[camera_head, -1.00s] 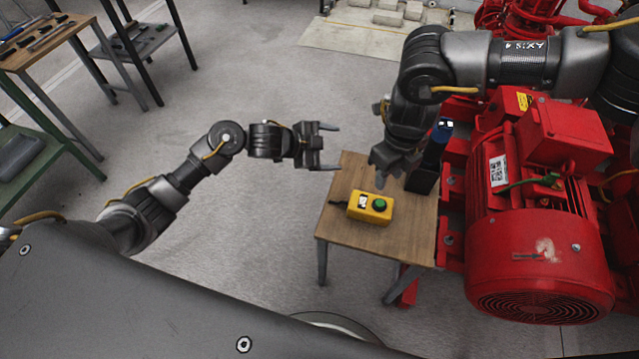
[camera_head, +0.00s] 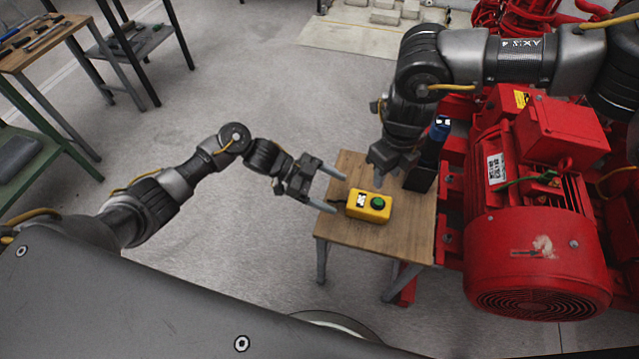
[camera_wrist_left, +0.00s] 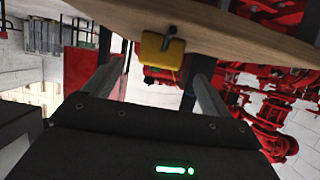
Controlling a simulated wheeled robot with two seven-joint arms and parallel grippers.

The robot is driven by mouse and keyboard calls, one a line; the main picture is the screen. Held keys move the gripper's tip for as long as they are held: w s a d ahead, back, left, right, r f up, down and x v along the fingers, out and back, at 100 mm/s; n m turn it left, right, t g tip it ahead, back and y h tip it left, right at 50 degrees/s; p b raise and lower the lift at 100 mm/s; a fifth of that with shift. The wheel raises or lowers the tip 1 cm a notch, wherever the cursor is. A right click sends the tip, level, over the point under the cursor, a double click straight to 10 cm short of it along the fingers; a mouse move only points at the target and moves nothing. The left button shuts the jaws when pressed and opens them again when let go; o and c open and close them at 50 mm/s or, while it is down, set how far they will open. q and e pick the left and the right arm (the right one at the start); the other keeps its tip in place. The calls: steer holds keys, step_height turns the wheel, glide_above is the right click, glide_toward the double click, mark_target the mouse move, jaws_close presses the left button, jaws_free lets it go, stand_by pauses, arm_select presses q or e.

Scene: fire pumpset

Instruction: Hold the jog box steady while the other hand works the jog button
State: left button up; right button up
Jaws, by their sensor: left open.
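The yellow jog box (camera_head: 357,212) with a green button (camera_head: 377,203) lies on a small wooden table (camera_head: 345,243). My left gripper (camera_head: 334,192) is open at the table's left edge, just left of the box, its fingers pointing toward it and apart from it. In the left wrist view the box (camera_wrist_left: 158,52) shows between the two open fingers, ahead of their tips. My right gripper (camera_head: 380,160) hangs above the back of the table, behind the box, fingers pointing down; its opening is not clear.
A red motor and pump (camera_head: 535,230) stand close on the table's right. A dark stand with a blue-topped object (camera_head: 438,135) is at the table's back right. Workbenches (camera_head: 45,50) are at the far left. Floor left of the table is clear.

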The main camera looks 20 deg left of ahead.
mark_target(356, 202)
arm_select(q)
steer(key=x, duration=0.7)
steer(key=shift+d+f, duration=0.1)
steer(key=shift+d, duration=0.1)
steer(key=c, duration=1.2)
steer(key=shift+c, duration=0.2)
arm_select(e)
jaws_close()
stand_by(1.0)
